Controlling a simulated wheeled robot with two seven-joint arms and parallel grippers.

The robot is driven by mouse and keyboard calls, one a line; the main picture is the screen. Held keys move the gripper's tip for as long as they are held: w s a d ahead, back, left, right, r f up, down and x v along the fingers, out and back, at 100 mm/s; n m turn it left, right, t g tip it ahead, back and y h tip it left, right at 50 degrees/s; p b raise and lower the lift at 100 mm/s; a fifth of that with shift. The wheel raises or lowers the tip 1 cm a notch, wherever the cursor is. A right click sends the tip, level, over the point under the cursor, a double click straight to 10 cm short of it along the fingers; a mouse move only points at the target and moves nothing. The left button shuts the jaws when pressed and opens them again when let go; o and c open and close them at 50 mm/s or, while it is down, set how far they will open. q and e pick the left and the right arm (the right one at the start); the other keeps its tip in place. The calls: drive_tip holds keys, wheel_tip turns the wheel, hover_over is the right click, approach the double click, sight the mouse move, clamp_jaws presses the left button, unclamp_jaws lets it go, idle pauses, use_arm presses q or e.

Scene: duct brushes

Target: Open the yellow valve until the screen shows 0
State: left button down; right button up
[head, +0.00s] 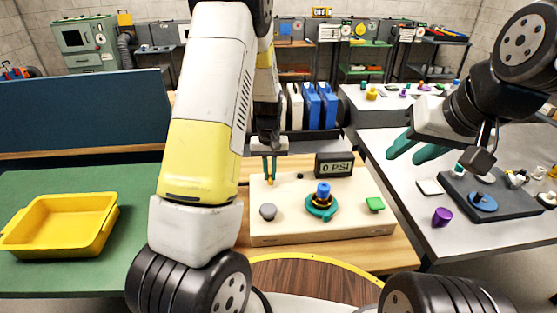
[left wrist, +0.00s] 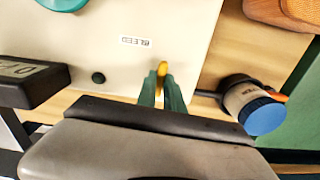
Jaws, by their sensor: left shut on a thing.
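The yellow valve (head: 269,180) stands on the back left of a cream panel box (head: 325,238). In the left wrist view, the valve's narrow yellow handle (left wrist: 162,68) sits between my teal fingertips. My left gripper (head: 269,166) reaches down from above and is shut on the valve handle; the valve's lower part is hard to make out. The screen (head: 334,165) at the back of the box reads 0 PSI. My right gripper (head: 418,147) is raised over the grey table at the right, its teal fingers apart and empty.
On the box are a blue-topped teal knob (head: 322,203), a grey knob (head: 268,211) and a green block (head: 375,204). A yellow tray (head: 62,225) stands at the left. A blue-capped cylinder (left wrist: 262,112) lies beside the box in the left wrist view.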

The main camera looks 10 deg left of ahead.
sight(270, 175)
use_arm(q)
drive_tip(key=c, duration=1.5)
unclamp_jaws()
drive_tip(key=shift+o, duration=0.2)
drive_tip(key=shift+r, duration=0.1)
wheel_tip(270, 175, up, 8)
drive_tip(key=shift+f, duration=0.25)
drive_tip(key=shift+r, duration=0.1)
